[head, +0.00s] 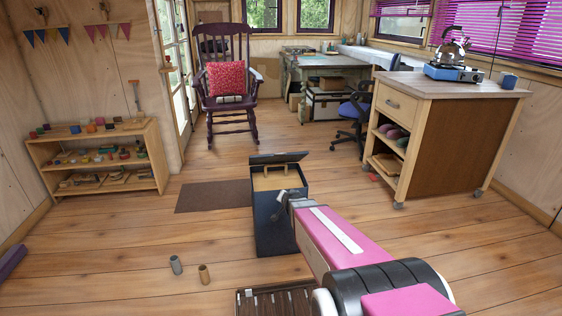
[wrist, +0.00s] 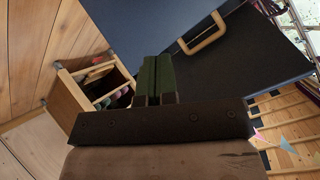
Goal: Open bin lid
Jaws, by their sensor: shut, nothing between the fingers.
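The bin is a tall dark navy box (head: 274,228) on the floor at the middle of the head view. Its dark lid (head: 278,158) shows at the top back and appears raised, with a tan area below it. A light wooden loop handle (wrist: 205,32) shows beside dark panels in the wrist view; which panel bears it is hard to tell. My gripper (head: 282,197) is at the bin's upper front right. In the wrist view its green fingers (wrist: 157,60) are together and empty, with the dark panel beyond them. Contact with the bin cannot be told.
A wheeled wooden cart (head: 450,140) stands to the right. A low shelf (head: 105,158) stands at the left. A brown mat (head: 212,196) lies left of the bin. A rocking chair (head: 225,85) is behind.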

